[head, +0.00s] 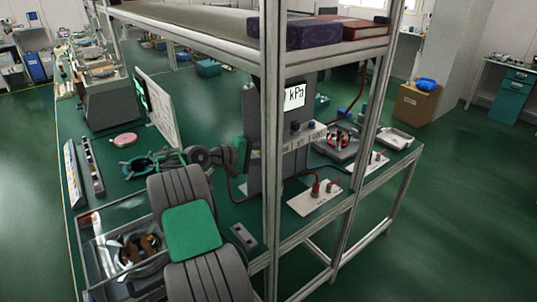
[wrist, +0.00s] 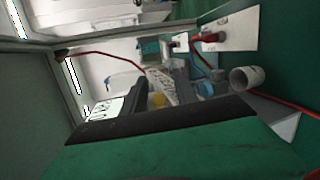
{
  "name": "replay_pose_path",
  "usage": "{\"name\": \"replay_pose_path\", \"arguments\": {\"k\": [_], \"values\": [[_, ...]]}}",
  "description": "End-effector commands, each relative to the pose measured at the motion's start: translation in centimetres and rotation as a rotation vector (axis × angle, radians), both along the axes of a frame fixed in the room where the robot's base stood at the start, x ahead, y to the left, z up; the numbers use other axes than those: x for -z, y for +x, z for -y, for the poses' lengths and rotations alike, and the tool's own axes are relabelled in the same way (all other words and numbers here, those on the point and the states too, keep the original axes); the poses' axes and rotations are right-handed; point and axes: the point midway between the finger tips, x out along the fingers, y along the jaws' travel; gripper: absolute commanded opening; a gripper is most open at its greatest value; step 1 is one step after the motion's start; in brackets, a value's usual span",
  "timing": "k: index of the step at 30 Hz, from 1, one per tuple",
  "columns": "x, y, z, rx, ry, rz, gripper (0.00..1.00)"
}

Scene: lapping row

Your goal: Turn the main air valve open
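A pale plate (head: 314,198) lies on the green bench right of the upright gauge box, with a red-handled valve (head: 316,188) and a second small red fitting on it. In the wrist view the valve (wrist: 207,38) shows at top right, tilted, with a red hose at the plate. I cannot read a label or the handle's setting.
The gauge box has a kPa display (head: 294,97) and a knob panel (head: 303,136). A metal shelf post (head: 272,180) stands in front of it. The overhead shelf (head: 205,35) carries books. A grey tray (head: 395,138) lies at the right end. Red hoses run over the bench.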

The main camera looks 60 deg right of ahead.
Motion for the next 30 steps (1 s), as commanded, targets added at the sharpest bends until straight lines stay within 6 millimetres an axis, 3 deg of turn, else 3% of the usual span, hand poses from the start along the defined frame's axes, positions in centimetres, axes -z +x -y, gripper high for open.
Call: {"name": "replay_pose_path", "arguments": {"k": [7,15,30], "values": [[-0.2,0.2,-0.2,-0.001,-0.001,0.0,0.35],[-2.1,2.2,-2.7,-0.001,0.003,-0.004,0.35],[-2.6,4.4,-5.6,-0.003,0.002,-0.001,0.35]]}}
